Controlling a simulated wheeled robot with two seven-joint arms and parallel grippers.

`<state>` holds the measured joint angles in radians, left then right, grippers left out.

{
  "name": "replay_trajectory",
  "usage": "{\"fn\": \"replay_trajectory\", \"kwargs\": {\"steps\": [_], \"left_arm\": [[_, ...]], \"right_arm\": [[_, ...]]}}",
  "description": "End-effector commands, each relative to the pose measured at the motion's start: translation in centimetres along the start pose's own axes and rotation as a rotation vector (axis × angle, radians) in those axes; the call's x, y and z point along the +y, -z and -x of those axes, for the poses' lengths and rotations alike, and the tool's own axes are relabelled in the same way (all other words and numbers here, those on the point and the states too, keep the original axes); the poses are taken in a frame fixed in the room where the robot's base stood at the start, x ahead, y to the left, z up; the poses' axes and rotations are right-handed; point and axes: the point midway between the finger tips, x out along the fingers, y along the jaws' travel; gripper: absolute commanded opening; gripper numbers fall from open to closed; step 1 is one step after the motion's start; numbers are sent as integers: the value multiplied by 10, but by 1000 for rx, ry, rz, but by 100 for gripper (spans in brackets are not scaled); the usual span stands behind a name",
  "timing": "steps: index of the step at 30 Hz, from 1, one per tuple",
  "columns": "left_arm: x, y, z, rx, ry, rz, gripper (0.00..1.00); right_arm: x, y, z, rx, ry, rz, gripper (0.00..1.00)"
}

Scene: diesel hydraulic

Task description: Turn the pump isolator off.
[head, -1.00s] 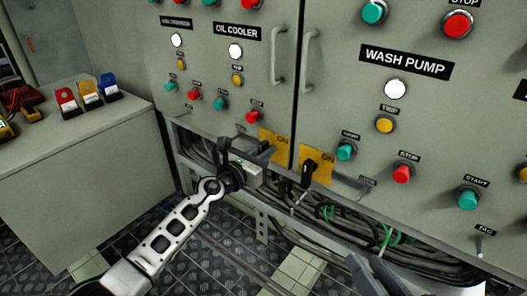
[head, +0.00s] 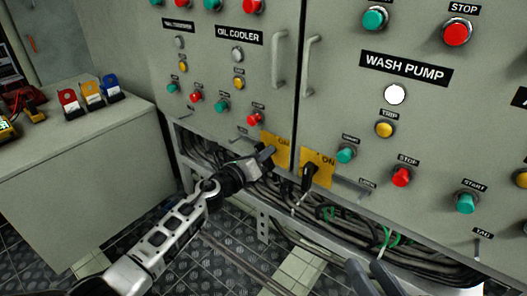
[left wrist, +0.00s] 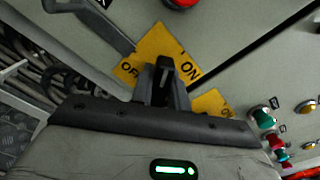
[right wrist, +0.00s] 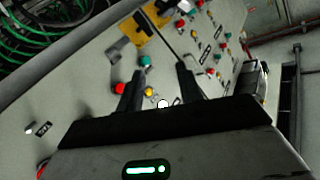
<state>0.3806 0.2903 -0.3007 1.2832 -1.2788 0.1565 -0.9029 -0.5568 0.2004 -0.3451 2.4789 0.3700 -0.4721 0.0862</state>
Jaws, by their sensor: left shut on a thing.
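The left isolator has a yellow plate (head: 272,146), largely covered by my left gripper (head: 266,153) in the head view.
The WASH PUMP lamp (head: 394,94) is lit white; the OIL COOLER lamp (head: 237,54) is dark. Door handles (head: 308,62) and push buttons stick out from the cabinets. Cables (head: 330,218) run below. A bench (head: 80,150) with coloured tags stands left.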

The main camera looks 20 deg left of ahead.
Motion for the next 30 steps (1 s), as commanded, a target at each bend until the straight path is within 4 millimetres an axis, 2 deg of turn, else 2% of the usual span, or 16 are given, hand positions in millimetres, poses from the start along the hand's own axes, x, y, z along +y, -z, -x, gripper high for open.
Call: {"fn": "replay_trajectory", "kwargs": {"steps": [18,30], "left_arm": [[6,1,0,0,0,588,0],[9,4,0,0,0,881,0]], "right_arm": [[6,-7,4,-59,-43,63,36],[8,-6,5,-79,-64,108,36]]}}
